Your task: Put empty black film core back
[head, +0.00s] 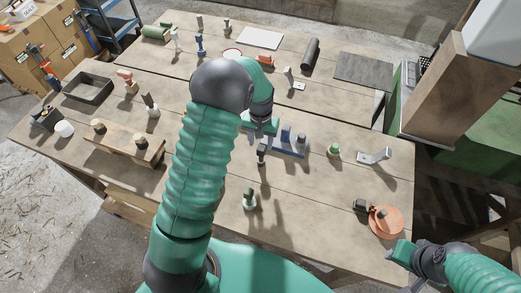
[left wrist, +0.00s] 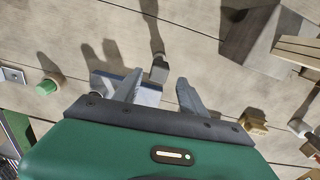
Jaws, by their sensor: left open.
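A black cylinder (head: 311,53), which looks like the film core, lies on its side at the back of the table, beside a dark grey mat. I cannot tell whether it is hollow. My left gripper (head: 262,132) is open above the middle of the table, well in front of the cylinder. In the left wrist view its jaws (left wrist: 159,92) are apart with nothing held; a small dark-headed tool (left wrist: 159,69) stands beyond the gap, and a blue-grey block (left wrist: 146,91) is partly hidden behind a finger. My right gripper (head: 402,268) is at the lower right, partly seen.
The dark mat (head: 364,67) and a white sheet (head: 261,38) lie at the back. A black tray (head: 88,88) and a wooden block (head: 124,142) stand at the left. An orange disc (head: 386,221) lies near the right gripper. Several small upright tools crowd the table.

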